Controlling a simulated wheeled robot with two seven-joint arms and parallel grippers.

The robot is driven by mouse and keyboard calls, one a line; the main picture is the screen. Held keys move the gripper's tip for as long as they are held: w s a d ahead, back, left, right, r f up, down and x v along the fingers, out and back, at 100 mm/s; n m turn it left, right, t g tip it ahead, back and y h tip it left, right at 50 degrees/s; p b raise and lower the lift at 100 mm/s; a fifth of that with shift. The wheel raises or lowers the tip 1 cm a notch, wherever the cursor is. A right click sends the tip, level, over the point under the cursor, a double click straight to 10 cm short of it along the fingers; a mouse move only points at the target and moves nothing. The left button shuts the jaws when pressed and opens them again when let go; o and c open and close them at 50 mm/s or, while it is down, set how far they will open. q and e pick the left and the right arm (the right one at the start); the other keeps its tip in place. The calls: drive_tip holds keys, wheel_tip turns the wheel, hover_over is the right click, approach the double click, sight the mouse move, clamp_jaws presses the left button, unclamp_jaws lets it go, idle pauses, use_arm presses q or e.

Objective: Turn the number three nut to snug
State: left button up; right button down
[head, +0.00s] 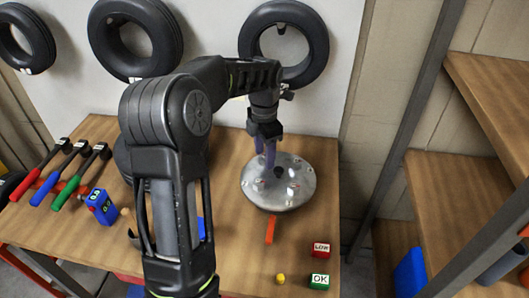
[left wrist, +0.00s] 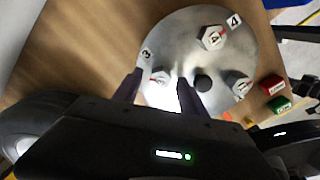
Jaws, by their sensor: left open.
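A round grey metal plate (head: 302,188) with several hex nuts lies on the wooden bench; it also fills the upper part of the left wrist view (left wrist: 180,28). The label "3" (left wrist: 147,54) is on the plate beside a pale nut (left wrist: 159,79). Another nut (left wrist: 212,38) stands near the label "4" (left wrist: 234,20). A dark round knob (left wrist: 203,83) is at the plate's middle. My left gripper (head: 266,160) is open over the plate, pointing down. In the left wrist view its fingers (left wrist: 158,92) are on either side of the nut by label 3; contact cannot be told.
A red LOW block (head: 321,249), a green OK block (head: 319,282), a yellow piece (head: 281,279) and an orange bar (head: 270,231) lie near the bench's front right. Several colour-handled tools (head: 80,180) and a blue block (head: 101,206) are at left. Shelves (head: 440,195) stand right.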

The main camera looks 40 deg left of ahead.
use_arm(q)
drive_tip(key=shift+f, duration=0.35)
drive_tip(key=shift+c, duration=0.6)
clamp_jaws()
